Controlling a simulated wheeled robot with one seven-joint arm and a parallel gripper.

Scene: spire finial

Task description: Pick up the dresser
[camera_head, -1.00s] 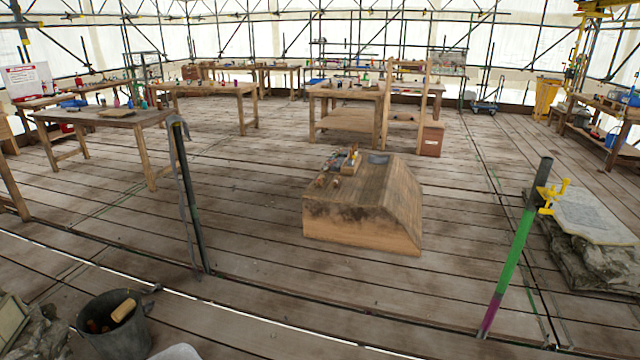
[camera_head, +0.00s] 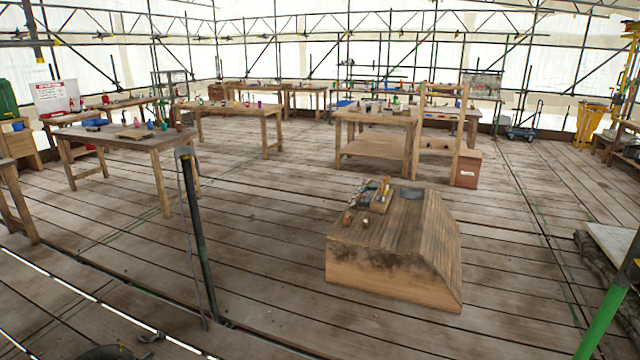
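No thing in view can be made out for certain as the dresser. A low wooden block (camera_head: 370,270) with one sloping side stands on the plank floor right of centre. On its top lie a small wooden tray with tools (camera_head: 380,196), a grey flat piece (camera_head: 411,194) and small brown pieces (camera_head: 355,218). These are too small to name surely. My gripper is not in view.
A dark upright pole (camera_head: 195,240) stands left of the block, and a green pole (camera_head: 608,310) at the lower right. A stone slab (camera_head: 612,242) lies at the right edge. Workbenches (camera_head: 125,140) (camera_head: 375,117) stand farther back. Bare planks surround the block.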

